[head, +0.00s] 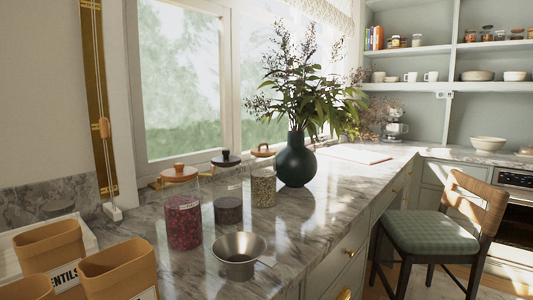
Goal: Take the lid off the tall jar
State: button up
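Several lidded clear glass jars stand on the marble counter (310,208). The nearest and apparently largest jar (184,222) holds red contents and has a wooden, knobbed lid (179,173) over its top. Behind it to the right, a jar with dark contents (228,210) has a black knobbed lid (226,159). Further right, a jar with pale contents (263,188) has a wooden lid with a handle (263,151). The upper glass is hard to see, so I cannot tell exactly how the lids sit. My gripper is not in view.
A metal bowl-like cup (237,257) stands in front of the jars. Tan containers (119,270) crowd the lower left. A dark vase (296,162) with branches stands behind, right of the jars. A chair (438,225) is at the right. The counter front is partly clear.

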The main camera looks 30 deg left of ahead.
aim_at(228, 160)
jog(key=i+l, duration=0.1)
jog(key=i, duration=0.7)
jog(key=i+l, duration=0.1)
jog(key=i, duration=0.7)
